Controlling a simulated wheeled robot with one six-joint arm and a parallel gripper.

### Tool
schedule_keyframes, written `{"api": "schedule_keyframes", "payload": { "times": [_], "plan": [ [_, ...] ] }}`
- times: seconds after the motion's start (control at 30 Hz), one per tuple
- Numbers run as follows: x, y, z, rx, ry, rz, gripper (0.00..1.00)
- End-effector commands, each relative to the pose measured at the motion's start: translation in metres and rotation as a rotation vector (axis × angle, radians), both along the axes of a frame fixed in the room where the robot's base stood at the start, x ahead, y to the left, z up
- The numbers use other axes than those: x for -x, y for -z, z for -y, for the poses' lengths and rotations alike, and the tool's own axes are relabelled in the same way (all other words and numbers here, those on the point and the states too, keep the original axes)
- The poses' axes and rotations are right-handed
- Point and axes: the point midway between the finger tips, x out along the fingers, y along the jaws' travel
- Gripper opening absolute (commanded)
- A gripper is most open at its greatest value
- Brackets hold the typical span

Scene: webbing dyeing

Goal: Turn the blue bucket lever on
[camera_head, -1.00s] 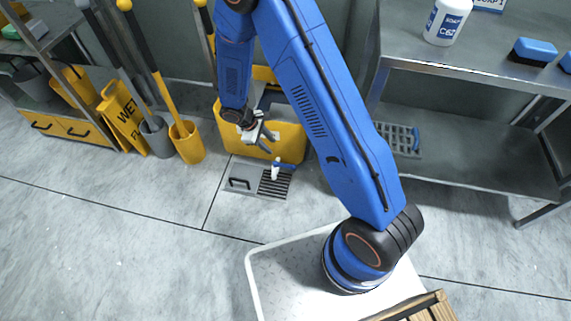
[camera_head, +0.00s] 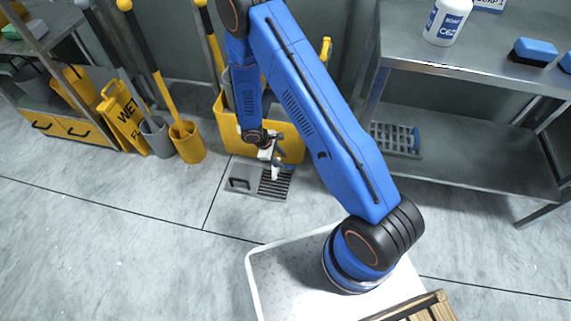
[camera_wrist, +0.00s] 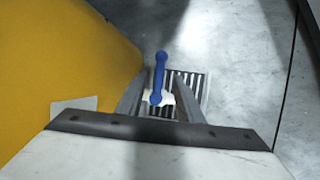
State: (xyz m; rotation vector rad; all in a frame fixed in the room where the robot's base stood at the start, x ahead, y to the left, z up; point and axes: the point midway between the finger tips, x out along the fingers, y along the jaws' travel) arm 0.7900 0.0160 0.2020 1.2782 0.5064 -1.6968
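The yellow bucket (camera_head: 292,143) stands on the floor against the back wall; its yellow side fills the left of the wrist view (camera_wrist: 65,60). A blue lever (camera_wrist: 160,72) on a white fitting sits beside the bucket, above the floor grate. It shows small and partly covered in the head view (camera_head: 288,167). My gripper (camera_head: 275,158) is low at the bucket's front, close to the lever. In the wrist view its two fingers (camera_wrist: 160,97) are apart, one on each side of the lever's near end. I cannot tell whether they touch it.
A floor drain with a slotted grate (camera_head: 274,186) lies below the lever. A grey bucket (camera_head: 158,138), a yellow bin (camera_head: 188,143) and a wet-floor sign (camera_head: 124,112) stand to the left. A steel shelf (camera_head: 470,172) is on the right. The floor in front is clear.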

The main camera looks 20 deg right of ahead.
Motion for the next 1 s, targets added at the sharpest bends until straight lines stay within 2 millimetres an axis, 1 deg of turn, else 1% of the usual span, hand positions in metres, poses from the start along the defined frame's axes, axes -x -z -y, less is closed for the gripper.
{"api": "schedule_keyframes", "payload": {
  "times": [0.03,0.1,0.3,0.5,0.77,0.8,0.87,0.9,0.93,1.0],
  "plan": [
    [0.001,0.008,0.004,0.000,0.000,-0.002,0.33],
    [0.001,0.018,0.009,0.001,0.000,-0.003,0.33],
    [0.001,0.038,0.018,0.001,-0.001,-0.001,0.33],
    [0.002,0.047,0.022,0.000,-0.001,0.000,0.33],
    [0.002,0.048,0.022,-0.001,0.000,0.000,0.33],
    [0.002,0.048,0.022,0.000,0.000,0.000,0.29],
    [0.002,0.048,0.022,0.000,0.000,0.000,0.14],
    [0.002,0.048,0.022,0.000,0.000,0.000,0.05],
    [0.002,0.048,0.022,0.000,0.000,0.000,0.00],
    [0.002,0.047,0.022,0.000,0.000,0.000,0.00]
  ]
}}
